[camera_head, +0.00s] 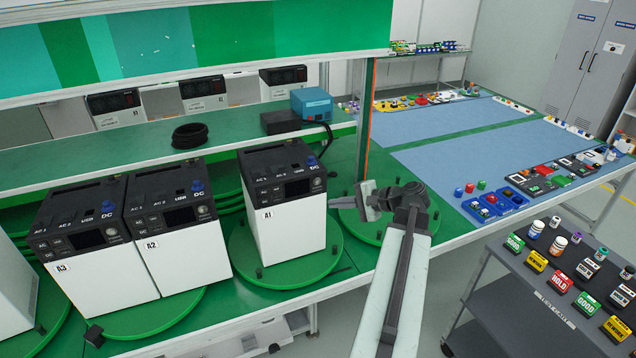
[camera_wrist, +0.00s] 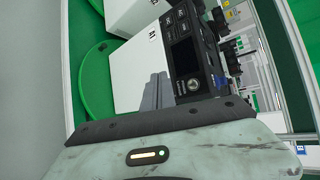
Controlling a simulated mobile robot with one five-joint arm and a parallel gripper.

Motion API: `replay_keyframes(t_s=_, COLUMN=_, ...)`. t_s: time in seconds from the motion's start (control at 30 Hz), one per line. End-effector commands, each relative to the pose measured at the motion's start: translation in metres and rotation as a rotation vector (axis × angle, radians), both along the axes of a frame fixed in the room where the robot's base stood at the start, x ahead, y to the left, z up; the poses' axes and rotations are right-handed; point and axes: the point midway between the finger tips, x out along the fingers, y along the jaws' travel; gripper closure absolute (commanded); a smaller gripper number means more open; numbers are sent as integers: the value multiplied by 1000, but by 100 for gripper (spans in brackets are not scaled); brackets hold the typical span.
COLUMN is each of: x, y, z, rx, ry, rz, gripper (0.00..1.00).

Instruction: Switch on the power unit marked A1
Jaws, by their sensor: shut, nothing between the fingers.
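The power unit marked A1 (camera_head: 285,220) is a white box with a black top and black front panel. It stands upright on a round green turntable (camera_head: 300,275) at the bench's middle. Its panel has a small dark screen, buttons and a knob; a blue plug marked DC is on top. My gripper (camera_head: 333,202) is shut and empty, just right of the unit's panel; I cannot tell whether it touches. In the wrist view the shut fingers (camera_wrist: 158,90) point at the unit, beside its panel (camera_wrist: 190,60) and knob.
Units A2 (camera_head: 175,240) and A3 (camera_head: 85,260) stand close together on the left. A shelf (camera_head: 90,165) above holds a black cable coil (camera_head: 190,135) and a blue box (camera_head: 311,104). A grey cart (camera_head: 545,270) with bottles and signs stands at right.

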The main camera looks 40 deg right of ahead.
Motion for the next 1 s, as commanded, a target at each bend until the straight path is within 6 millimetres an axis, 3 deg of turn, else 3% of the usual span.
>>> replay_keyframes(t_s=0.27, x=20, y=-9, z=0, rx=-1, ry=0, rz=2, gripper=100)
replay_keyframes(t_s=0.7, x=75, y=-32, z=0, rx=0, ry=1, rz=0, gripper=100)
replay_keyframes(t_s=1.0, x=80, y=-34, z=0, rx=-1, ry=1, rz=-1, gripper=100)
